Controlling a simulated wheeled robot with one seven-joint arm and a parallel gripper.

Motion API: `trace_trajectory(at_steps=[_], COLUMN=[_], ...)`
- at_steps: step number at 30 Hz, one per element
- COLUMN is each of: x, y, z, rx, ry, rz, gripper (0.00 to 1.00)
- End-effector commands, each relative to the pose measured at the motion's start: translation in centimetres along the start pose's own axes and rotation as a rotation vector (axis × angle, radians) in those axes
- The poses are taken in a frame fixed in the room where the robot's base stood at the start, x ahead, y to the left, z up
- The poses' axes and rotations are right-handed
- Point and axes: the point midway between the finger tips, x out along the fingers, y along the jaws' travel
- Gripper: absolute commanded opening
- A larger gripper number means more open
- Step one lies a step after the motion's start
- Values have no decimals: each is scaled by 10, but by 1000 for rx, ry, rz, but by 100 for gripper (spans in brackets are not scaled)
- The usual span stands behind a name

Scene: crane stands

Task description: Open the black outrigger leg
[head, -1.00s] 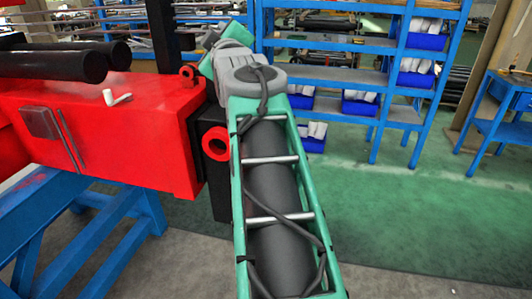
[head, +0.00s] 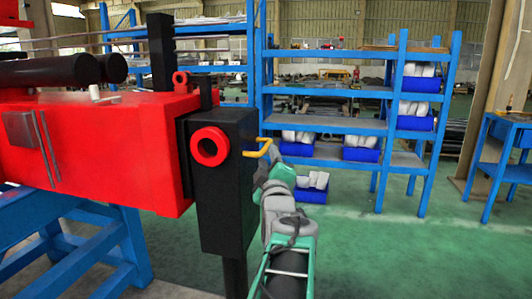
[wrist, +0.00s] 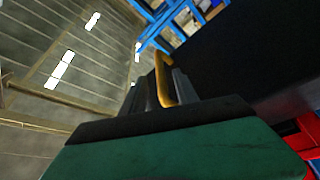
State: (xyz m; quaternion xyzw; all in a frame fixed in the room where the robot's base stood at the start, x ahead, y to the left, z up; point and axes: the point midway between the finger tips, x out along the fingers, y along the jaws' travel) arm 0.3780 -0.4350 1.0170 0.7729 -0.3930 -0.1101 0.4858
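The black outrigger leg (head: 226,190) stands upright at the end of the red beam, with a red ring on its front face. A yellow handle (head: 258,149) sticks out from its right side. My gripper (head: 263,166) is just below and beside the handle in the head view, its fingers small and hard to make out. In the wrist view my gripper's two grey fingers (wrist: 160,88) are apart, with the yellow handle (wrist: 162,78) showing between them. I see no clear sign of a firm hold. The leg's dark side (wrist: 245,50) fills the upper right there.
The red beam (head: 100,140) rests on a blue stand (head: 85,235) at the left. Blue shelves (head: 345,90) with blue bins stand behind. A blue table (head: 500,150) is at the far right. The green floor (head: 400,250) at right is clear.

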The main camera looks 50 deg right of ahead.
Motion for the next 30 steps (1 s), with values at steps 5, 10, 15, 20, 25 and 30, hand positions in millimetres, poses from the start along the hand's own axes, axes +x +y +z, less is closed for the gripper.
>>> trace_trajectory(at_steps=[5, 10, 15, 20, 25, 30], x=[37, 59, 64, 63, 63, 63], y=[-2, -1, 0, 0, 0, 0], z=[0, 0, 0, 0, 0, 0], rx=[2, 1, 1, 1, 1, 1], ry=[0, -1, -1, -1, -1, -1], rz=[-3, -2, -1, -1, -1, -1], gripper=[36, 36, 36, 33, 19, 5])
